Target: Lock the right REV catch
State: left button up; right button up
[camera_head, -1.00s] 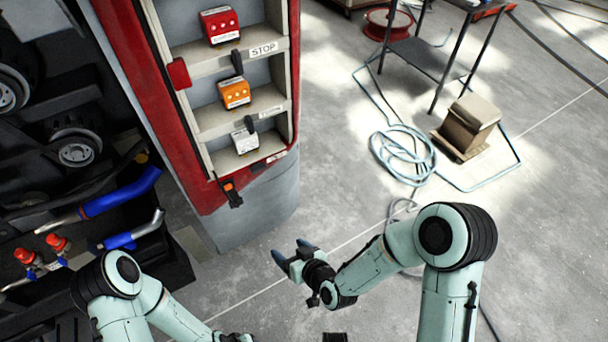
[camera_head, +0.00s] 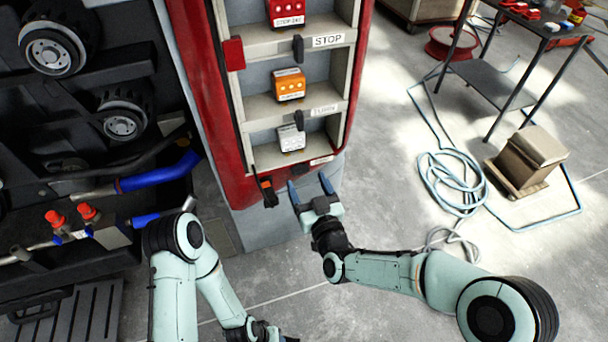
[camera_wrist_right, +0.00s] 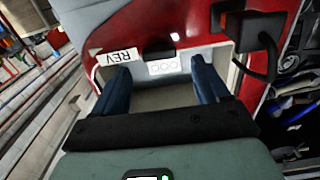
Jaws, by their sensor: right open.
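The REV label (camera_wrist_right: 118,55) shows in the right wrist view on the red cabinet's edge. A small black catch (camera_wrist_right: 158,51) sits beside it, ahead of the space between my fingers. In the head view the lowest label (camera_head: 321,160) is small and unreadable, and I cannot make out its catch. My right gripper (camera_head: 310,184) is open and empty just in front of the cabinet's lower edge. Its two blue fingers also show in the right wrist view (camera_wrist_right: 164,85), spread apart. My left gripper (camera_head: 265,331) is low at the bottom edge; its fingers are unclear.
The red cabinet (camera_head: 200,85) holds a red, an orange (camera_head: 288,84) and a white block (camera_head: 291,138) in its compartments. A black-and-orange fitting (camera_head: 266,192) hangs left of my right gripper. Dark machinery with blue tubes (camera_head: 160,172) lies left.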

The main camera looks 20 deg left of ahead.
aim_at(302, 172)
jog(key=shift+x, duration=1.8)
jog(key=c, duration=1.1)
jog(key=shift+o, duration=0.2)
